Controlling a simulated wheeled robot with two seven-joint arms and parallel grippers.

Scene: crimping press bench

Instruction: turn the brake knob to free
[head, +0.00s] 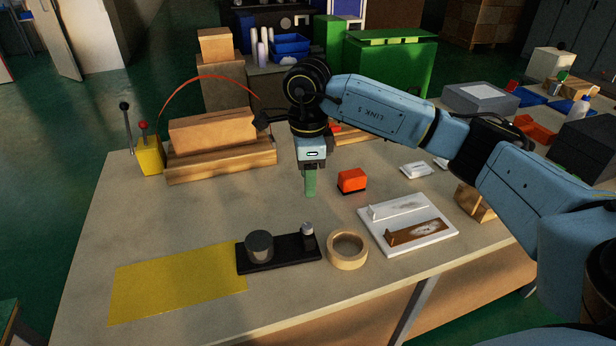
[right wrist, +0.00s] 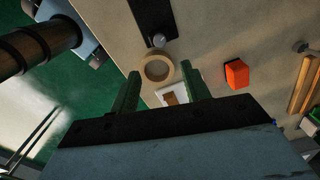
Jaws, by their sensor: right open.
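No part is marked as the brake knob, so I cannot tell for sure which it is. A black plate (head: 282,258) near the bench's front carries a wide dark grey cylinder (head: 259,245) and a small silver-topped knob (head: 307,235). The plate (right wrist: 146,12) and small knob (right wrist: 158,41) also show in the right wrist view. A yellow box (head: 149,156) at the back left has a black-tipped lever and a red-tipped lever. My right gripper (head: 310,192) points down, open and empty, over the bench behind the plate. My left gripper is out of view.
A tan ring (head: 347,262) lies right of the plate, and a white board (head: 432,213) beyond it. An orange-red block (head: 352,182) stands right of my right gripper. Boxes on timber (head: 220,167) stand behind. A yellow mat (head: 175,285) lies flat at front left.

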